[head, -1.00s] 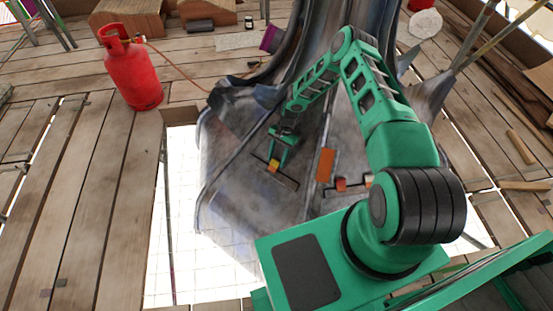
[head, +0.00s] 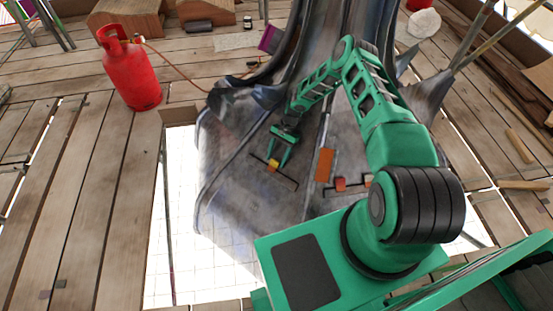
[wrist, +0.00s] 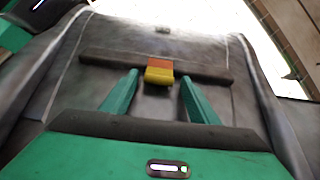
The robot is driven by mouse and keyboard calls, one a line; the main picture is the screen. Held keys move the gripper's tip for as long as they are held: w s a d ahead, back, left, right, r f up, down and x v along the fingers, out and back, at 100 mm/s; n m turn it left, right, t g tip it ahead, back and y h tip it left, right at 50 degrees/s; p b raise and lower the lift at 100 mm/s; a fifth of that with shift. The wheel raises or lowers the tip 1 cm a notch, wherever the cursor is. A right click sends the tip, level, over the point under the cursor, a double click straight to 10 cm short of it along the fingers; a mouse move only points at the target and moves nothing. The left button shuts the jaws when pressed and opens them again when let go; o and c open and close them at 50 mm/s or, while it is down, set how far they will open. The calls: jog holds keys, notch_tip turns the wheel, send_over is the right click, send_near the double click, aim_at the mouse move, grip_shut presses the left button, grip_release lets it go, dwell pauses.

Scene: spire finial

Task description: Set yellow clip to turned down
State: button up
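The yellow clip (wrist: 159,76) is a small yellow piece with an orange part above it, set on a dark bar (wrist: 205,73) across the grey metal panel. It also shows in the head view (head: 273,165). My gripper (wrist: 157,82) is open, with its two green fingers apart on either side of the clip, a little short of it in the wrist view. In the head view my gripper (head: 279,160) hangs just above the clip. Nothing is between the fingers that I can see as gripped.
An orange plate (head: 325,164) and a second small red-orange clip (head: 341,184) sit to the right on the metal spire base (head: 235,190). A red gas cylinder (head: 131,75) stands left on the plank deck (head: 90,190). A bright opening borders the base.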

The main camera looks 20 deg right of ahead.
jog(key=v, duration=1)
jog(key=shift+w+d+r, duration=0.1)
jog(key=shift+d+r, duration=0.1)
jog(key=shift+r, duration=0.1)
dwell(0.4)
jog(key=s+d+r+n+h, duration=0.15)
jog(key=s+d+r, duration=0.25)
jog(key=r, duration=0.9)
jog(key=s+d+r+n+h, duration=0.15)
jog(key=s+d+r, duration=0.25)
jog(key=r, duration=0.8)
jog(key=s+d+r+n+h, duration=0.15)
jog(key=s+d+r, duration=0.25)
jog(key=r, duration=0.9)
jog(key=s+d+r+t, duration=0.1)
jog(key=s+r+t, duration=0.1)
jog(key=s+r, duration=1.15)
jog(key=s+a+t, duration=0.1)
jog(key=s+a, duration=0.1)
jog(key=s, duration=1.5)
jog(key=shift+s+a, duration=0.2)
jog(key=shift+a, duration=0.2)
